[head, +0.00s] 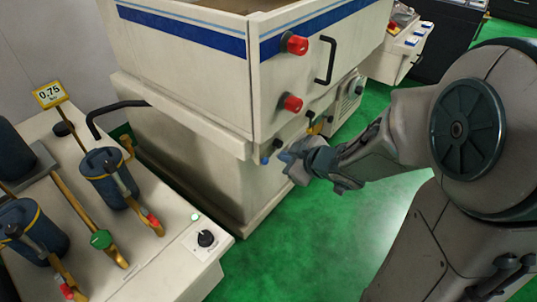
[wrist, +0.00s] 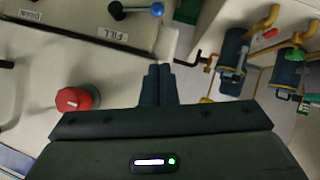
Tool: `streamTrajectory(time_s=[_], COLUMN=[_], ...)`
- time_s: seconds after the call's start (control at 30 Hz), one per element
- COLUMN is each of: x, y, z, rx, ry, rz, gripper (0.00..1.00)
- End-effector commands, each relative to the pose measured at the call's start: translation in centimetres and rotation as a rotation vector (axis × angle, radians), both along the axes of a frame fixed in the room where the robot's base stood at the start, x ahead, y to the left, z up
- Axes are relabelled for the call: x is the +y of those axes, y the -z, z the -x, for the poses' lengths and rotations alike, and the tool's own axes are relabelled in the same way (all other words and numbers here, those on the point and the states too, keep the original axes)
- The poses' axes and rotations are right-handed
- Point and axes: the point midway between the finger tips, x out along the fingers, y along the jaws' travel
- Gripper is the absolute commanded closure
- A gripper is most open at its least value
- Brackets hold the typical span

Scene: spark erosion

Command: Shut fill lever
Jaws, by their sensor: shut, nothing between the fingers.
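The fill lever (wrist: 136,9) shows at the top of the wrist view as a metal rod with a blue ball knob, beside a white label reading FILL (wrist: 112,33). Its blue knob also shows in the head view (head: 264,160), low on the front of the cream machine. My gripper (wrist: 160,70) is shut and empty, fingers together. In the wrist view the fingertips are apart from the blue knob, below it in the picture. In the head view my gripper (head: 285,158) is just right of the knob; depth between them is hard to tell.
Two red knobs (head: 295,44) (head: 292,103) and a black handle (head: 328,60) stick out of the cream machine (head: 195,85). At left, a bench (head: 165,265) carries blue canisters (head: 108,178) and yellow pipes. The green floor (head: 300,240) is clear in front.

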Motion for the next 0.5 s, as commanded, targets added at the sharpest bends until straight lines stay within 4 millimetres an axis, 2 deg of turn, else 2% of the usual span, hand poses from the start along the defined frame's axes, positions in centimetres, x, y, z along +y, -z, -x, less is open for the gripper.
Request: streamTrajectory(time_s=[0.27,0.5], x=[0.1,1.7], y=[0.2,2.1], z=[-0.2,-2.1], rx=[0.000,0.002], ry=[0.001,0.000], rz=[0.001,0.000], gripper=[1.00,1.00])
